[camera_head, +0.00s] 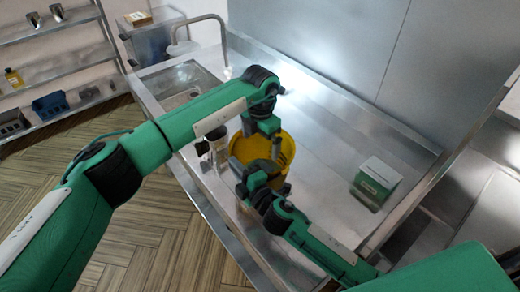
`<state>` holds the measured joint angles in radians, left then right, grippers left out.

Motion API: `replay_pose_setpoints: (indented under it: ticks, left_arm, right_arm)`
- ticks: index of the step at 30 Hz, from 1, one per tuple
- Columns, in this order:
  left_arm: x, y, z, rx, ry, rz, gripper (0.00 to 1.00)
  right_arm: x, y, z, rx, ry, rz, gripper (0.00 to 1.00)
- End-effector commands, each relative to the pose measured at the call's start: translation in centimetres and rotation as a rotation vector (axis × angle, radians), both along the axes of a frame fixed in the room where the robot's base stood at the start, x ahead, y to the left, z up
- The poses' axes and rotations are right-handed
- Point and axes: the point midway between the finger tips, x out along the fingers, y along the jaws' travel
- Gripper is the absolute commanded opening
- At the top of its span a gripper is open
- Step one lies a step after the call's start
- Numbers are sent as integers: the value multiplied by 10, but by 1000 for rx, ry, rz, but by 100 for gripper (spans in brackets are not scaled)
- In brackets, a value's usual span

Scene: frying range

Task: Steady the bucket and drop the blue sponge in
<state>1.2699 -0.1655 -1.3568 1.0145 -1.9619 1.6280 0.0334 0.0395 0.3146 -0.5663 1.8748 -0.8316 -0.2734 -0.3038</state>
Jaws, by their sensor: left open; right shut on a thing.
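The yellow bucket (289,152) stands on the steel counter near its front edge, partly covered by both grippers. My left gripper (274,148) is over the bucket's opening, pointing down, open, with nothing visible in it. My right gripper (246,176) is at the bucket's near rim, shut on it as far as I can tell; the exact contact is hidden. I see no blue sponge. Most of the bucket's inside is hidden by my grippers.
A green and white box (376,180) stands on the counter to the right. A sink (184,82) with a curved tap (197,20) is behind. Glass-like items (212,148) stand left of the bucket. Wall shelves hold a blue bin (50,105). The counter behind the bucket is clear.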

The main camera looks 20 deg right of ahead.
Motion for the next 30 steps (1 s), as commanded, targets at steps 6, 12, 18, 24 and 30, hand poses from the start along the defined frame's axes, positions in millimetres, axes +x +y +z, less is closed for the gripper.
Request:
replay_pose_setpoints:
  ticks: [6,12,18,24,30]
  left_arm:
    - [0,0,0,0,0,0,100]
    - [0,0,0,0,0,0,100]
    - [0,0,1,0,0,0,100]
    - [0,0,1,0,0,0,100]
    - [0,0,1,0,0,0,100]
  right_arm:
    - [-2,-3,-17,-10,28,-8,0]
    - [-2,-3,-17,-10,28,-9,38]
    - [-1,-3,-14,-9,23,-8,40]
    - [-1,-2,-11,-7,19,-7,40]
    - [0,-2,-9,-6,16,-5,40]
